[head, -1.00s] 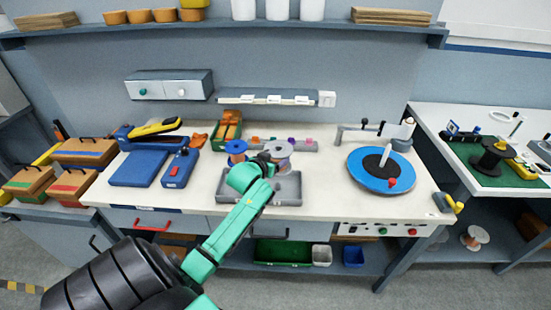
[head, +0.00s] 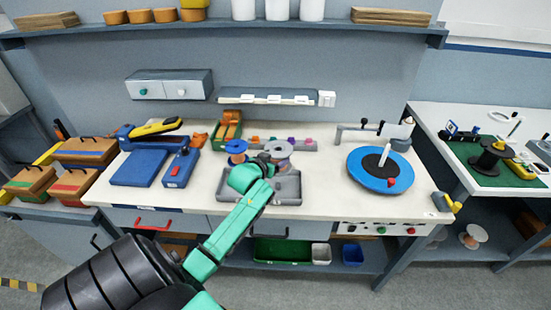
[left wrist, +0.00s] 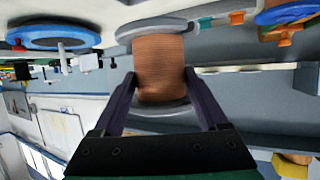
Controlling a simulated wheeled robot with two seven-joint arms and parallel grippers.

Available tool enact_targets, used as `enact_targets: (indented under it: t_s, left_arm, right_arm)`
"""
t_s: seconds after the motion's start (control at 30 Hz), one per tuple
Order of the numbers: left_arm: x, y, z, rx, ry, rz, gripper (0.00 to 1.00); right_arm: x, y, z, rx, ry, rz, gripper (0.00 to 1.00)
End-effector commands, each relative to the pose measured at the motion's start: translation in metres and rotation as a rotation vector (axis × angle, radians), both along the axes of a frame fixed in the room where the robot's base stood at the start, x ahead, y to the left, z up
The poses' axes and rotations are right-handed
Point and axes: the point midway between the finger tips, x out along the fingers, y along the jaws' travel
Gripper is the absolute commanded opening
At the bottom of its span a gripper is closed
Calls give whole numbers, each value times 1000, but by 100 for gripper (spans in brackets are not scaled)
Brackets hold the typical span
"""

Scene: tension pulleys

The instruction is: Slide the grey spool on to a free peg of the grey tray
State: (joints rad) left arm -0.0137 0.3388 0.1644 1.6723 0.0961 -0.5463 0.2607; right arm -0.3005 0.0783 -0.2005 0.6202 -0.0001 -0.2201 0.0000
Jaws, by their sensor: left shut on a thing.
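The grey spool (head: 279,149) has pale grey flanges. Its copper-coloured winding shows in the left wrist view (left wrist: 160,52). My left gripper (head: 268,163) is shut on it, with one dark finger on each side of the winding in the left wrist view (left wrist: 160,78). The grey tray (head: 288,198) lies on the bench under and in front of the gripper. The spool is at the tray's back part; my gripper and the spool hide its pegs there, so I cannot tell if it is over a peg. A blue spool (head: 236,148) stands at the tray's back left.
A blue turntable (head: 366,178) with an upright rod stands to the right. A green bin (head: 229,131) with orange parts and a rail of small coloured parts are behind. Bench between tray and turntable is clear.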

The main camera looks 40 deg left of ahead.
Motion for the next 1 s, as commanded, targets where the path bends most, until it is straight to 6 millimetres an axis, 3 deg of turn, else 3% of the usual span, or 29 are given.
enact_targets:
  t_s: [1.0]
  left_arm:
    - [1,0,-26,3,-7,0,0]
  right_arm:
    - [0,-2,-15,-3,-1,0,50]
